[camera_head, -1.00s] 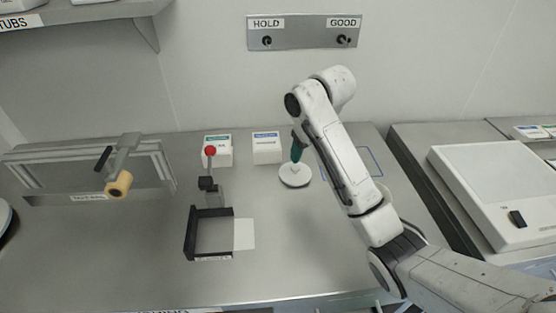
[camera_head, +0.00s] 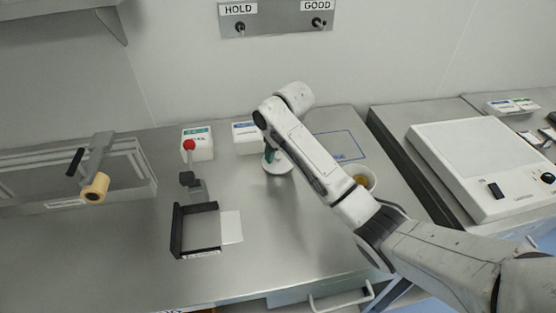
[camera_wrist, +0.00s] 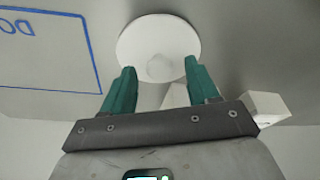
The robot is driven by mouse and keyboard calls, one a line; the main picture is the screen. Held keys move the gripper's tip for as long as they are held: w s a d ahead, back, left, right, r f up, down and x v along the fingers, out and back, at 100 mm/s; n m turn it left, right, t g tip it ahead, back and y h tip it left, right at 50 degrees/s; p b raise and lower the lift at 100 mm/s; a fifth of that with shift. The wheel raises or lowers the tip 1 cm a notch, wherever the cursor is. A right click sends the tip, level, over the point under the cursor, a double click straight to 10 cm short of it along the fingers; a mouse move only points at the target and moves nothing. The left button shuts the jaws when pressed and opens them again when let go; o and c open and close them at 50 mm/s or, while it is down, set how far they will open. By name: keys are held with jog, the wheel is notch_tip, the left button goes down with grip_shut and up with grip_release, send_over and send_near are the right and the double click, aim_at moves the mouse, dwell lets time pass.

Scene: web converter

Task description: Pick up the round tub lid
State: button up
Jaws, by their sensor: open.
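The round tub lid (camera_head: 278,164) is a white disc lying on the steel bench, below the white boxes in the head view. In the head view my gripper (camera_head: 268,156) is over the lid and partly hidden by my arm. I cannot tell whether the fingertips touch the lid.
White boxes (camera_head: 197,143) stand behind the lid. A blue outlined rectangle (camera_head: 340,145) and a white tub (camera_head: 362,177) with yellowish contents lie to the right. Bench is clear in front.

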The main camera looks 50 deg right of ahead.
jog(key=shift+f, duration=0.3)
jog(key=shift+c, duration=0.2)
jog(key=c, duration=1.1)
